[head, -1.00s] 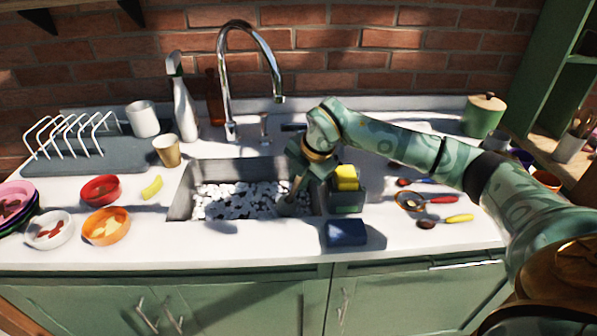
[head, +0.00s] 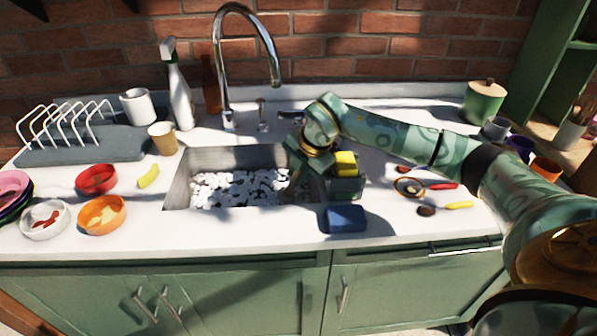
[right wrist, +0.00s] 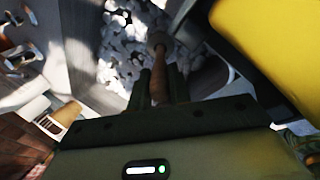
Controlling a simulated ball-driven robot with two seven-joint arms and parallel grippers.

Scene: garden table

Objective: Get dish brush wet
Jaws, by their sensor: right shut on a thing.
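My right gripper (head: 296,180) is over the right end of the sink (head: 176,190), pointing down into it. It is shut on the dish brush, whose wooden handle (right wrist: 158,78) shows between the fingers (right wrist: 160,90) in the right wrist view. In the head view the brush is mostly hidden by the gripper and shadow. White foam (head: 235,186) with dark gaps covers the sink; the right wrist view shows it close below the brush. I cannot tell whether the brush touches it. The chrome faucet (head: 222,65) arches behind the sink. My left gripper is not in view.
A caddy (head: 346,188) with a yellow sponge (head: 345,163) stands close right of my gripper. A blue sponge (head: 345,218) lies in front.

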